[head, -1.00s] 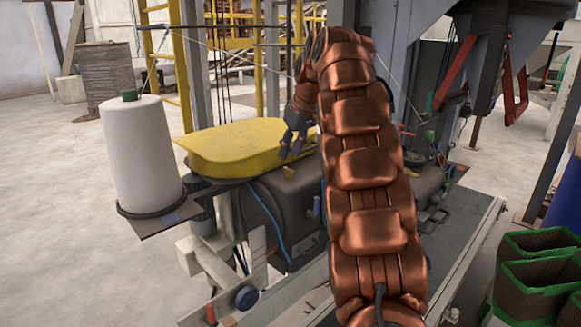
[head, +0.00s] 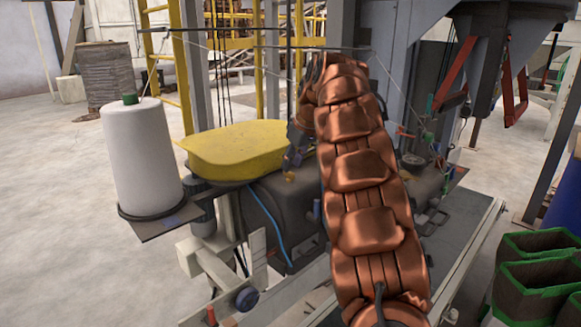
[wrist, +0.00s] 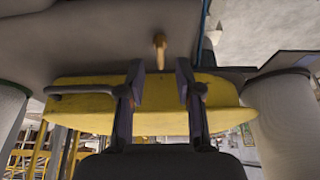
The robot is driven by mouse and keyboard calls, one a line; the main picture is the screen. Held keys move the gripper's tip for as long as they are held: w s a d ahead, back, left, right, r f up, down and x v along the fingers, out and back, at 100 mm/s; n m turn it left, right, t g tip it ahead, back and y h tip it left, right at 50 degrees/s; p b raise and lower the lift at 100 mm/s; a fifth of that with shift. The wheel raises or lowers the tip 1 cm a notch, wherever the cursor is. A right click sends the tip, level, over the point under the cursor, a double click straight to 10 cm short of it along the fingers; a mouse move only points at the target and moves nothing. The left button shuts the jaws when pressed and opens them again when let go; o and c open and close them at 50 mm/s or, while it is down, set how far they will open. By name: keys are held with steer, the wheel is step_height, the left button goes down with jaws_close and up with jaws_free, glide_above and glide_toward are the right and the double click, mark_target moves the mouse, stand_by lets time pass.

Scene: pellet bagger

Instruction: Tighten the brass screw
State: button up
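The brass screw (wrist: 160,48) sticks out of the dark grey housing (wrist: 90,40), below the edge of the yellow cover. In the wrist view it lies straight ahead of my gripper (wrist: 160,78), centred between the two fingertips. The fingers are apart, and there is clear space between each of them and the screw. In the head view my gripper (head: 294,158) is pointed down just above the screw (head: 289,177), at the right end of the yellow cover (head: 235,150). My copper-coloured arm hides the housing's middle.
A white thread cone (head: 140,155) stands on a plate at the left of the machine. Green-edged bins (head: 535,285) stand at the lower right. Open floor lies at the left.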

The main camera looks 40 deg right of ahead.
mark_target(289, 176)
steer(key=shift+p+x, duration=0.35)
steer(key=shift+x, duration=1.05)
jaws_close()
